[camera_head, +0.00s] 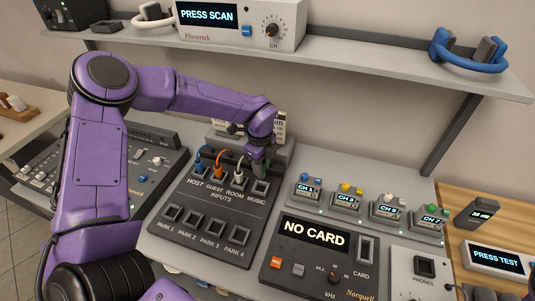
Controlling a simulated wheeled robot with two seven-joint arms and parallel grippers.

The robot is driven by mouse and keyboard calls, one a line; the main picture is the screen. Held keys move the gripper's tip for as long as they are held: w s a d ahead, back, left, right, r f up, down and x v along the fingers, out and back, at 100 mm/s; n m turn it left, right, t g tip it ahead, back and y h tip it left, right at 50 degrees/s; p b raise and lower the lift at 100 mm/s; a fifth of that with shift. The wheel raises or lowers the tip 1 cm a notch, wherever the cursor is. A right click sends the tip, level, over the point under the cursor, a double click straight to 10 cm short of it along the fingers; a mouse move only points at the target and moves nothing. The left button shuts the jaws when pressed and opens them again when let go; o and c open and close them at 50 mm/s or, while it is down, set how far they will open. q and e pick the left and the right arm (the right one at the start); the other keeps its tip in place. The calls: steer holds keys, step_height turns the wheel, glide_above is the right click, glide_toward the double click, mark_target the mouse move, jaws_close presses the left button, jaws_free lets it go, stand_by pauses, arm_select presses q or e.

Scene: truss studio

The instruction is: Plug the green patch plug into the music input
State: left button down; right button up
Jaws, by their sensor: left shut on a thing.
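The patch panel (203,222) carries a row of inputs labelled HOST, GUEST, ROOM and MUSIC, with a park row below. The music input (260,187) is at the right end of its row, and its opening shows dark. My left gripper (259,158) points down just behind and above it, shut on the green patch plug (258,168). The plug is small and mostly hidden by the fingers, and I cannot tell whether its tip touches the socket. My right gripper is out of view.
A blue plug (200,164), an orange plug (218,168) and a white plug (239,176) stand in the other inputs. The recorder reading NO CARD (316,232) is to the right. A shelf (340,53) hangs behind.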

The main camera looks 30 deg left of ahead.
mark_target(261, 178)
arm_select(q)
steer(key=shift+s+f+b, duration=0.2)
steer(key=shift+f+b, duration=0.15)
step_height(261, 178, down, 5)
steer(key=b, duration=0.3)
steer(key=shift+r, duration=0.1)
steer(key=shift+b, duration=0.35)
stand_by(0.7)
steer(key=shift+f+b, duration=0.6)
steer(key=shift+f, duration=0.1)
steer(key=c, duration=1.2)
jaws_free()
steer(key=shift+o, duration=0.2)
steer(key=shift+r, duration=0.1)
